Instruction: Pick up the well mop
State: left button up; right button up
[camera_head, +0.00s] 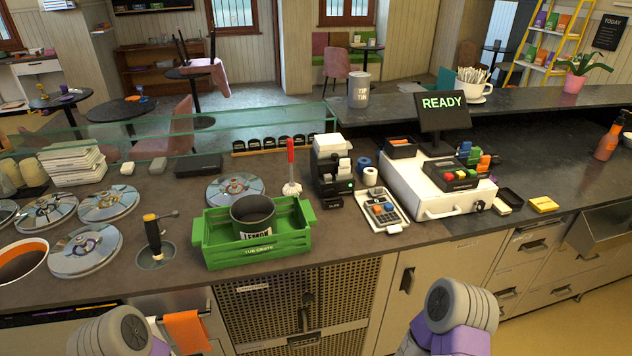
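A tool with a red upright handle and a pale head, which looks like the well mop (291,168), stands on the dark counter behind the green crate. The green tub crate (228,255) holds a dark round tub labelled lemon (254,217). Only rounded grey and purple parts of my two arms show at the bottom edge. Neither gripper can be made out, and nothing is seen held.
Round metal lids (85,250) lie to the left. A black-and-yellow handled tool (153,238) stands upright in a small round recess. A black-and-white printer (332,172) stands close right of the mop. A white cash drawer (436,188) is farther right.

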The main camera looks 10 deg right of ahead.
aim_at(292, 188)
jog(key=z, duration=1.2)
jog(key=i, duration=1.1)
jog(key=u, duration=2.35)
